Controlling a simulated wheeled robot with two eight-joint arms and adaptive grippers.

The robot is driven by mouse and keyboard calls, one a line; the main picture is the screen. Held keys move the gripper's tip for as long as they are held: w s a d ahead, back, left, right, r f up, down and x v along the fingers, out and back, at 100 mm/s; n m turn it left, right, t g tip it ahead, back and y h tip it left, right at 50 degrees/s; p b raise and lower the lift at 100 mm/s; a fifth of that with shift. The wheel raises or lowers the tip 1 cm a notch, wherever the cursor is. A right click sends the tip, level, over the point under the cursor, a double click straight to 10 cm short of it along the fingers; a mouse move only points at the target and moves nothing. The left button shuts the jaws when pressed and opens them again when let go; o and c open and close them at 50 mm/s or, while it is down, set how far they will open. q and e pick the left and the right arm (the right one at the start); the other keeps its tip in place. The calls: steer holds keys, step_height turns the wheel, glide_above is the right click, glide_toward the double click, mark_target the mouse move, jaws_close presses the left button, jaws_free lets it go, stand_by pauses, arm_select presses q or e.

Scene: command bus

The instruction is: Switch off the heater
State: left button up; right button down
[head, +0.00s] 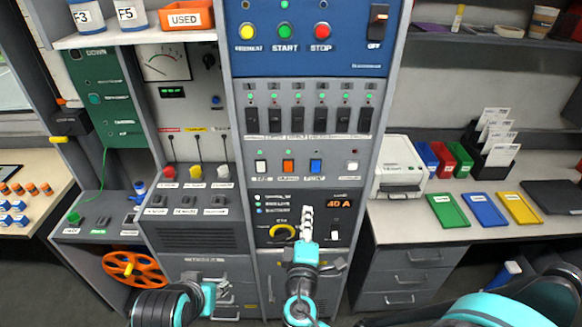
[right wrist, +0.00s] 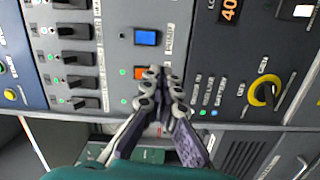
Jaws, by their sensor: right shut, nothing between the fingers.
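A row of coloured rocker switches sits mid-panel in the head view: white (head: 261,166), orange (head: 288,166), blue (head: 315,166), and another white one (head: 352,165). Their labels are too small to read surely, so I cannot tell which is the heater's. My right gripper (head: 307,212) is shut and empty in front of the panel, below the blue switch. In the right wrist view its fingertips (right wrist: 153,80) overlap the orange switch (right wrist: 139,72), with the blue switch (right wrist: 146,37) clear beside it. Contact cannot be told. My left gripper (head: 215,291) is low left; its jaws are unclear.
Black breakers (head: 297,119) line the panel above the switches. A yellow-ringed knob (head: 283,232) and a 40 A display (head: 339,204) are below. An orange handwheel (head: 134,269) is at lower left. A desk with coloured trays (head: 484,209) stands at right.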

steer(key=a+n, duration=0.1)
steer(key=s+a+r+n+t+y, duration=0.1)
steer(key=a, duration=0.1)
steer(key=a+r, duration=0.1)
steer(key=shift+s+a+n+y+p, duration=0.15)
steer(key=shift+s+n+y+p, duration=0.1)
steer(key=shift+n+y+p, duration=0.15)
steer(key=shift+w, duration=0.1)
steer(key=p, duration=0.2)
glide_toward(289, 165)
steer(key=w+b, duration=0.1)
steer(key=w, duration=0.4)
steer(key=shift+w+r, duration=0.15)
steer(key=shift+w, duration=0.2)
steer(key=shift+w+r, duration=0.15)
steer(key=shift+w, duration=0.45)
